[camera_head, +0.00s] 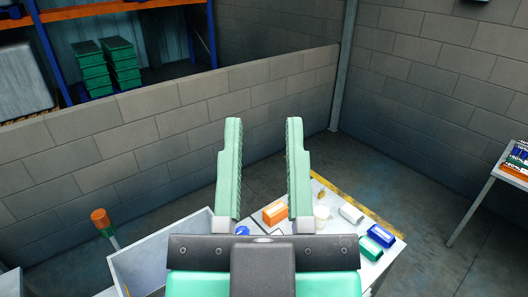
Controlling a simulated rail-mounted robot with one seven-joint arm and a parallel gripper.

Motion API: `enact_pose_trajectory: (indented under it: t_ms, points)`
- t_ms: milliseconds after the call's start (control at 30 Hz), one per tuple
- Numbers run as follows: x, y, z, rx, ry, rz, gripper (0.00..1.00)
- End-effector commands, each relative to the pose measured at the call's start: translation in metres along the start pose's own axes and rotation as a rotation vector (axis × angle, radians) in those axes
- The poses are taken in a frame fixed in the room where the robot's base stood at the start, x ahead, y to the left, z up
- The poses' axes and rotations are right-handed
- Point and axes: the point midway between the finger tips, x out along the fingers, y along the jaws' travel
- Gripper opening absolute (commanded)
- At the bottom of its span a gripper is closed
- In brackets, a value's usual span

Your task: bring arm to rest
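My gripper (264,172) is in the lower middle of the head view. Its two green ribbed fingers point up in the picture and stand wide apart. The space between them is empty. It is held in front of the worktable, and nothing touches the fingertips.
A table (367,219) with a yellow edge holds an orange box (275,213), a blue package (382,235), a white block (351,213) and other items. A grey bin (140,268) stands left. A block wall (150,135) runs behind. A side table (497,180) stands right.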

Motion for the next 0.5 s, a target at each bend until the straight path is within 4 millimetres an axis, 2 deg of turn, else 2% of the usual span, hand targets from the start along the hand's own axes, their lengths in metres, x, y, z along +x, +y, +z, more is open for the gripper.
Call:
enact_pose_trajectory:
  t_ms: [267, 367, 500]
  points:
    - [0.002, 0.000, -0.003, 0.001, 0.001, -0.001, 0.30]
    - [0.014, 0.000, -0.020, 0.006, 0.000, -0.001, 0.30]
    - [0.042, -0.001, -0.060, 0.021, -0.001, -0.004, 0.30]
